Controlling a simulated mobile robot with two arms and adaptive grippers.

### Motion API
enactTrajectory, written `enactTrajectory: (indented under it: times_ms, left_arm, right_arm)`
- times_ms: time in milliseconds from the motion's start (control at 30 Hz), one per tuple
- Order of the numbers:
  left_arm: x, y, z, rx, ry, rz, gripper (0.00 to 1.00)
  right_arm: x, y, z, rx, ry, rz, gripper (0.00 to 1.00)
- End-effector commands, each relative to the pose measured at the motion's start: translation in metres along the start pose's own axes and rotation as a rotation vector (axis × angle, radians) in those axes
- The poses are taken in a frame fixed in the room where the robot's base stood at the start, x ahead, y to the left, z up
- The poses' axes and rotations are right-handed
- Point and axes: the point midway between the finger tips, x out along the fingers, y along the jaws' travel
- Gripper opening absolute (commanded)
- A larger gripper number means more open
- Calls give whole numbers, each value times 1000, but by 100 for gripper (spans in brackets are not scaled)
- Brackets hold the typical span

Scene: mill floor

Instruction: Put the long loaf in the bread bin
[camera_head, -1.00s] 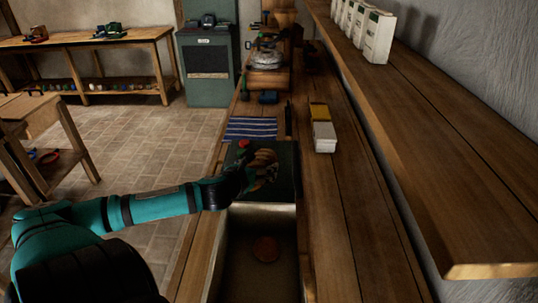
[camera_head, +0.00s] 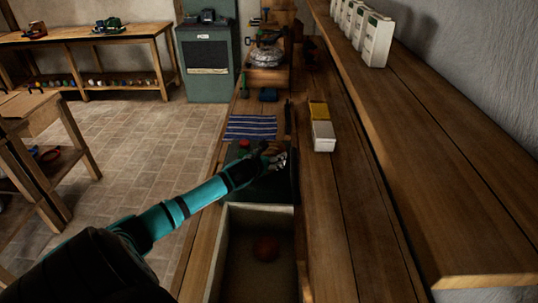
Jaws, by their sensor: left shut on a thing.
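The long loaf (camera_head: 275,150) is a small brown shape, mostly hidden by my left gripper (camera_head: 277,160). My left gripper is shut on it, over a dark green box or panel (camera_head: 275,188). Whether the loaf touches that surface I cannot tell. The bread bin (camera_head: 217,262) appears to be the open, pale-walled box just nearer than the green surface. A round reddish-brown thing (camera_head: 265,248) lies inside it. My right gripper is out of view.
A red thing (camera_head: 245,144) sits at the green surface's far left corner. A striped blue cloth (camera_head: 250,127) lies behind it. A yellow and white box (camera_head: 321,130) stands to the right. A long wooden shelf (camera_head: 430,150) overhangs the right side.

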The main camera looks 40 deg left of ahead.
Motion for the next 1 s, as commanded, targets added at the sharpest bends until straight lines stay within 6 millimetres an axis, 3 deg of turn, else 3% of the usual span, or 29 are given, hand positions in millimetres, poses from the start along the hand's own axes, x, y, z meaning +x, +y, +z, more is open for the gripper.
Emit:
enactTrajectory:
  times_ms: [267, 300, 467, 833, 1000]
  left_arm:
    - [0, 0, -1, 1, -2, 0, 39]
    - [1, 0, -2, 1, -1, 0, 76]
    - [0, 0, -1, 1, -1, 0, 97]
    - [-2, 1, 0, 2, -1, 0, 99]
    - [-22, 1, -2, 6, 0, -1, 99]
  right_arm:
    - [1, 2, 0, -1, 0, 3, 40]
    - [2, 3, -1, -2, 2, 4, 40]
    - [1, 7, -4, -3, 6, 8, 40]
    - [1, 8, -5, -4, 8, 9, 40]
    - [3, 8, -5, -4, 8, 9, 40]
